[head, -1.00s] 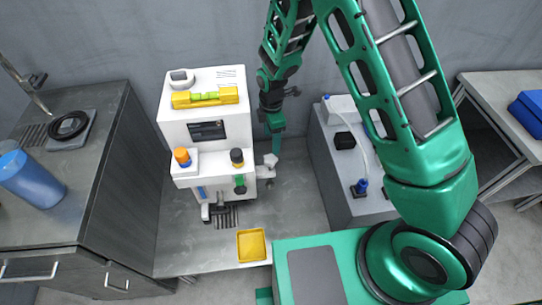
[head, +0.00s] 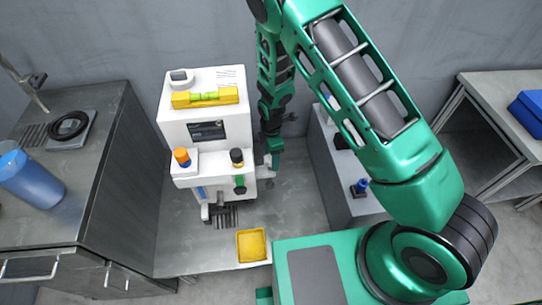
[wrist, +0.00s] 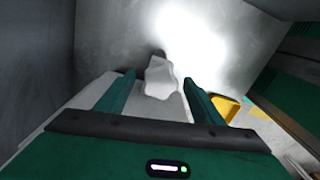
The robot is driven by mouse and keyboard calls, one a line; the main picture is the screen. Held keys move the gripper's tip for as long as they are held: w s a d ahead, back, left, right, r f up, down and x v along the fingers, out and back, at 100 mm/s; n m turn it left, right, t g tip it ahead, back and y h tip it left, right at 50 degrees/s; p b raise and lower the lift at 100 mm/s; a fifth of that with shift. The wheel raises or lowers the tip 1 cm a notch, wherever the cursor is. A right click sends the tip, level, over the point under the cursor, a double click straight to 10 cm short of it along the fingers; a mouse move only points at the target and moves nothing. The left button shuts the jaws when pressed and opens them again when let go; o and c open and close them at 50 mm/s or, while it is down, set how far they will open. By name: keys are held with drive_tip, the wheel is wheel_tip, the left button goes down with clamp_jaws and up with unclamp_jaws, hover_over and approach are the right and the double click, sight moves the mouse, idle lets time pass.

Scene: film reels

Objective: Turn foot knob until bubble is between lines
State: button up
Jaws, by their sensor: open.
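A white machine (head: 207,128) stands on the bench, with a yellow spirit level (head: 205,98) lying on its top. The level has a green vial (head: 206,96) in its middle; the bubble and lines are too small to read. The white lobed foot knob (wrist: 161,76) shows in the wrist view between and just beyond my fingertips. In the head view my gripper (head: 273,160) is at the machine's right side, pointing down, and largely hides the knob. My gripper (wrist: 156,84) is open, with a finger on either side of the knob and no clear contact.
An orange knob (head: 181,156), a black knob (head: 237,157) and a green knob (head: 240,185) are on the machine's front. A yellow tray (head: 251,246) lies at the bench's front.

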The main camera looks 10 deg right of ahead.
drive_tip(key=shift+c, duration=0.6)
drive_tip(key=c, duration=0.9)
drive_tip(key=shift+w+r+m, duration=0.1)
drive_tip(key=shift+w+m, duration=0.1)
drive_tip(key=shift+m, duration=0.9)
idle(0.6)
drive_tip(key=shift+d+m, duration=0.15)
drive_tip(key=shift+m, duration=1.55)
idle(3.1)
